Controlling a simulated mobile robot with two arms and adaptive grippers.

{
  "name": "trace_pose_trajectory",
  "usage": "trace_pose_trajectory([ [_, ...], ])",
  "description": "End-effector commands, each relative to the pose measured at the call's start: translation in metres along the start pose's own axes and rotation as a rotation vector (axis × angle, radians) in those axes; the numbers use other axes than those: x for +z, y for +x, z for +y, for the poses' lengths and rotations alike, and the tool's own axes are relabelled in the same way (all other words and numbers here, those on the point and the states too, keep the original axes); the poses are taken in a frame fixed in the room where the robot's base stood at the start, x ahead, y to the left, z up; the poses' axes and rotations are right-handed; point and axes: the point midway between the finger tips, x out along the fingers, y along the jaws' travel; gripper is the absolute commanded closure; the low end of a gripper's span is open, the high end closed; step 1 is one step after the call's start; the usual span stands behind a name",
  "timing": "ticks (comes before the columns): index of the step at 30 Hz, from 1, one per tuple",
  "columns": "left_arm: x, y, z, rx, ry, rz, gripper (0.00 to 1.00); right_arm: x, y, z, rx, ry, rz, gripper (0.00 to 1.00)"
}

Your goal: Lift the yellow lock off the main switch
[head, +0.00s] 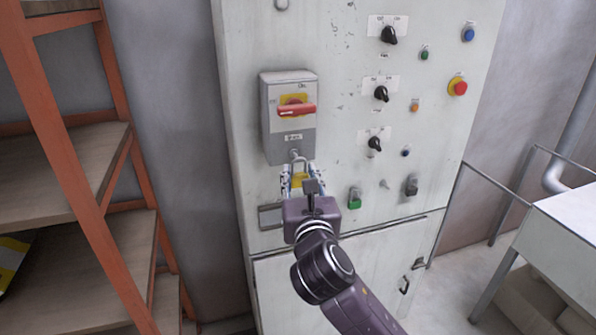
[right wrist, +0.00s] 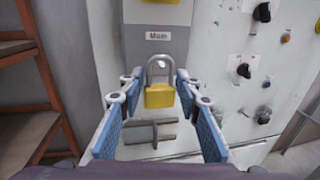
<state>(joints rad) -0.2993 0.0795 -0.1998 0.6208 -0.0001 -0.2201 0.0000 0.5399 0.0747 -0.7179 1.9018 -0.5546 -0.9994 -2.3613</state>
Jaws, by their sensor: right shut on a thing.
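The main switch (head: 276,132) is a grey box with a red handle (head: 296,110) lying level on a yellow plate, on the left of the white cabinet. The yellow lock (head: 299,181) hangs upright at the box's lower edge, its grey shackle upward. In the right wrist view the lock (right wrist: 159,97) is below the "Main" label (right wrist: 158,36); I cannot tell whether its shackle still passes through the box. My right gripper (head: 298,174) is shut on the lock, with a blue-padded finger on each side. My left gripper is not in view.
The cabinet (head: 340,100) carries black knobs, coloured buttons and a red stop button (head: 458,87) to the right. An orange-framed shelf (head: 70,170) stands at the left. A white table (head: 575,225) and a rail are at the right.

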Motion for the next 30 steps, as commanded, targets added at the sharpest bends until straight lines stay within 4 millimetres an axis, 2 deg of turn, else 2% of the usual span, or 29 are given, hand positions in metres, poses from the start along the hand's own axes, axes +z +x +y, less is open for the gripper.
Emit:
trace_pose_trajectory([
  [3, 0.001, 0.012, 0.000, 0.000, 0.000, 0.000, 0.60, -0.004, -0.031, 0.000, 0.003, 0.001, -0.003, 0.93],
  [9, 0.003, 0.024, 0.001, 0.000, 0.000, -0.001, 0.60, -0.003, -0.080, 0.000, 0.003, 0.001, -0.002, 0.93],
  [15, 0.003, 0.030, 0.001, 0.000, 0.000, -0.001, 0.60, -0.001, -0.113, 0.000, 0.002, 0.002, -0.001, 0.93],
  [22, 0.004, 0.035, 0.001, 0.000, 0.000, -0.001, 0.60, -0.010, -0.128, -0.007, -0.003, 0.002, 0.003, 0.93],
  [26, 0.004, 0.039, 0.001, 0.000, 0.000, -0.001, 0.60, -0.031, -0.131, -0.022, -0.014, 0.001, 0.009, 0.93],
  [30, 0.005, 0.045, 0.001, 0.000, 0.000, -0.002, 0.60, -0.060, -0.136, -0.049, -0.038, 0.001, 0.010, 0.93],
])
